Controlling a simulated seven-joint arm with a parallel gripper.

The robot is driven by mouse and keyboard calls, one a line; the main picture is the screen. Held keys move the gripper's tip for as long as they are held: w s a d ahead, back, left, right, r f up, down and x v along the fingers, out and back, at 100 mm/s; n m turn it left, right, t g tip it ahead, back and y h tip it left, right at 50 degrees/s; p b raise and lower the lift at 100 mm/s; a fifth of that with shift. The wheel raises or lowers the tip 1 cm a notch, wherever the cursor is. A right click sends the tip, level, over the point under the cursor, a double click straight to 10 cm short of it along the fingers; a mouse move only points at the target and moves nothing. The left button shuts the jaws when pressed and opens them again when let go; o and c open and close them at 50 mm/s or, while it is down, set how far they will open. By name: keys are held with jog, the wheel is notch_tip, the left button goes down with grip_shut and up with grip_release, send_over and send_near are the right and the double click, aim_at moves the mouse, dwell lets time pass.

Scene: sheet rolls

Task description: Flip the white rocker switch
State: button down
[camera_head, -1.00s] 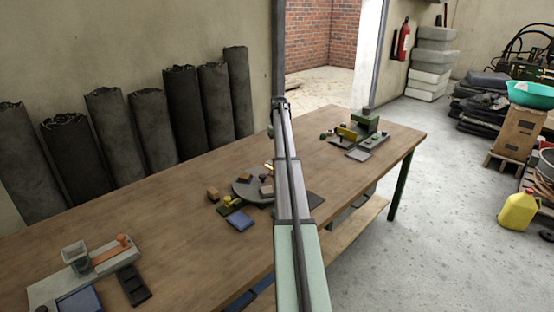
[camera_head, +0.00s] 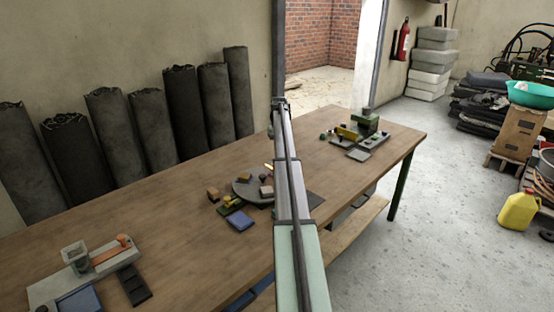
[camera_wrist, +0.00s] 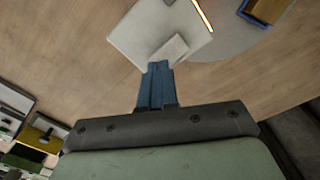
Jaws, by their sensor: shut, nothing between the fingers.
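In the wrist view a pale white-grey plate (camera_wrist: 140,30) lies on the wooden table, with a small raised white block (camera_wrist: 170,50) on it that looks like the white rocker switch. My gripper (camera_wrist: 157,68) shows its blue fingers closed together with nothing between them. The fingertips are at the near edge of the raised block in the picture; I cannot tell whether they touch it. Which way the rocker is tilted is unclear. In the head view my arm crosses the table's middle, and I cannot make out the switch or my gripper there.
A glowing strip (camera_wrist: 203,14) runs beside the plate, and a round grey disc (camera_wrist: 240,35) carries a blue and brown item (camera_wrist: 265,10). In the head view, small blocks lie left of my arm, a green device (camera_head: 368,122) stands at the far end, and dark rolls (camera_head: 124,130) lean against the wall.

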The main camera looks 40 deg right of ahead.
jog(key=shift+f, duration=0.85)
dwell(0.6)
jog(key=shift+r, duration=3.5)
